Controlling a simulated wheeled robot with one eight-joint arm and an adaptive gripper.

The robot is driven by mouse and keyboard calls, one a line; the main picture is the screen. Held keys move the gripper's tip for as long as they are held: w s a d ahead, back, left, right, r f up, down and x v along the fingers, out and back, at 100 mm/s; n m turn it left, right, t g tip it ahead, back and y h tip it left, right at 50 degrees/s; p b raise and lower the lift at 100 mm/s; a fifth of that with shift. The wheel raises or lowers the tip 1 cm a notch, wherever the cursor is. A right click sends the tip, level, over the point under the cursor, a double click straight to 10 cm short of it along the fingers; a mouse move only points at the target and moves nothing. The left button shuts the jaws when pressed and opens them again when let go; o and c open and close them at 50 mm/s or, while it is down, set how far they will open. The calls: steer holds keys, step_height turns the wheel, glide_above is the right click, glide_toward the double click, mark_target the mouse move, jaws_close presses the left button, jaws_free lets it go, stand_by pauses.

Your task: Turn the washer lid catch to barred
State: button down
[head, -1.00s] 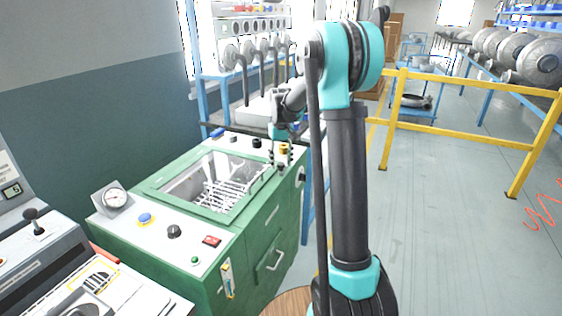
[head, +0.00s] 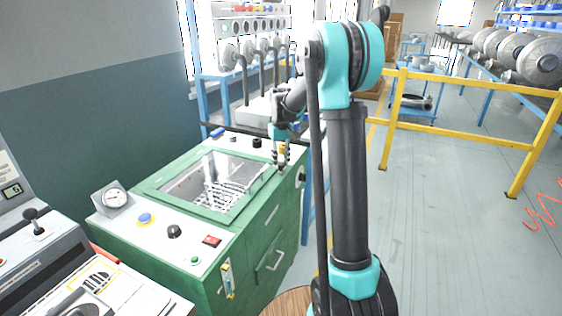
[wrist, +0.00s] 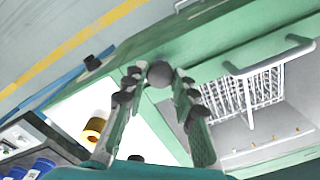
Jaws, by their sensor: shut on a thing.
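The green washer (head: 252,245) has a framed glass lid (head: 228,213) with a wire rack showing below it. My gripper (head: 281,164) is at the right rear edge of the lid, fingers pointing down. In the wrist view its two fingertips (wrist: 158,80) close around a round dark grey knob (wrist: 160,71), which seems to be the lid catch. The knob sits at the lid's green edge. The fingers hide much of the catch, and I cannot tell which way it is turned. In the head view the catch is hidden by the gripper.
A pale lid handle (wrist: 272,57) lies on the other side. A gauge (head: 114,197) and buttons sit at the front. A yellow rail (head: 470,82) bounds the floor at right.

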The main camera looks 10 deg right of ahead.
mark_target(281, 163)
steer(key=n, duration=0.8)
steer(key=shift+n, duration=0.4)
steer(key=n, duration=0.4)
steer(key=shift+n, duration=1.9)
steer(key=c, duration=1.2)
jaws_free()
step_height(281, 163, up, 12)
